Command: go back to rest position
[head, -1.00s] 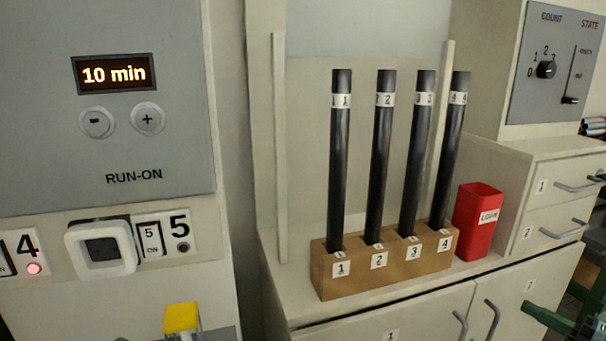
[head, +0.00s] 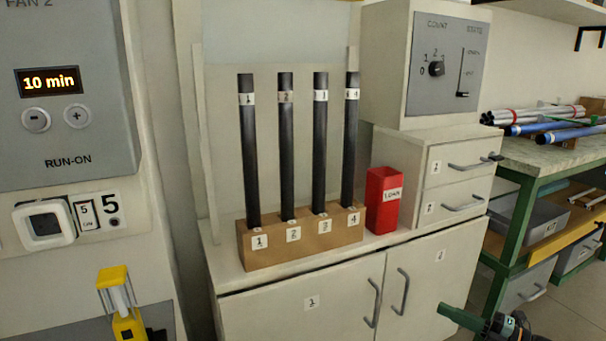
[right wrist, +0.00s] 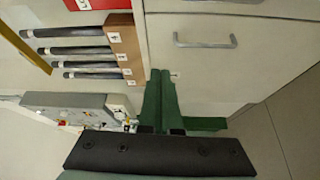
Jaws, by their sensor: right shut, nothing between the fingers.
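My right gripper (head: 450,313) shows at the lower right of the head view, in front of the cabinet doors. Its green fingers show in the right wrist view (right wrist: 160,98), closed together with nothing between them. It is apart from the rods and their block. My left gripper is not in view. Several black rods (head: 250,150) with numbered white bands stand in the wooden block (head: 275,257), numbered 1 to 4, on the cabinet top. The block also shows sideways in the right wrist view (right wrist: 124,50).
A red LOAN bin (head: 382,208) stands right of the block. A RUN-ON panel (head: 60,130) reading 10 min and a yellow-topped item (head: 113,276) are at left. A green-framed bench (head: 520,225) holding tubes stands at right. Floor shows at lower right.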

